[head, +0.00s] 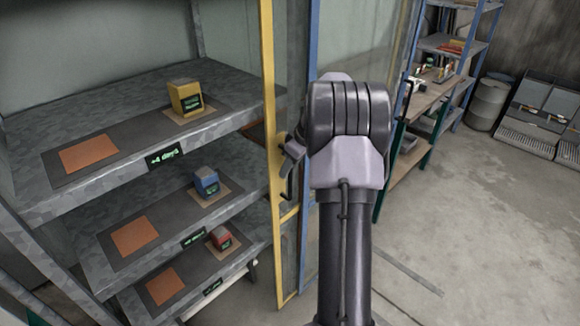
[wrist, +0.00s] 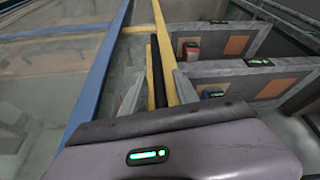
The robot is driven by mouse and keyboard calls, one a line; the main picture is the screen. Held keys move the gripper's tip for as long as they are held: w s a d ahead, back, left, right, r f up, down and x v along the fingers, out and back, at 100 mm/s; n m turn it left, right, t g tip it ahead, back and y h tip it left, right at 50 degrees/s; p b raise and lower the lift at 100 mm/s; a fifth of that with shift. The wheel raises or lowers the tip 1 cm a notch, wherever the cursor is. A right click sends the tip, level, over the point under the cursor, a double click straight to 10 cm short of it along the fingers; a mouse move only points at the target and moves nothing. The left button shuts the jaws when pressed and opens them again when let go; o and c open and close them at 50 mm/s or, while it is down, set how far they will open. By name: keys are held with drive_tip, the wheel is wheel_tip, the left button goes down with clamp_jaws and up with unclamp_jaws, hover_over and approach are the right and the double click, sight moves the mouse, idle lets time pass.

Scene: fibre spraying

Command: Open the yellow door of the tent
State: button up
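The yellow door (head: 268,110) of the tent stands upright at the middle left in the head view, as a yellow frame with a clear panel. A dark handle (head: 288,187) shows at its edge beside my gripper (head: 290,152). In the wrist view my gripper (wrist: 158,98) has its two fingers apart, with a yellow strip and a dark bar of the yellow door (wrist: 163,50) between or just beyond them. Contact with the handle cannot be made out. My wrist hides part of the door's right side in the head view.
A blue frame (head: 312,60) stands right beside the yellow one. Grey shelves (head: 60,180) with yellow, blue and red blocks are at the left. A workbench (head: 425,110) and a blue rack (head: 470,60) stand behind at the right. The floor (head: 450,220) at the right is open.

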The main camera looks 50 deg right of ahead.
drive_tip(key=p+v, duration=0.5)
drive_tip(key=v, duration=1.2)
drive_tip(key=shift+r, duration=0.2)
drive_tip(key=shift+s, duration=0.1)
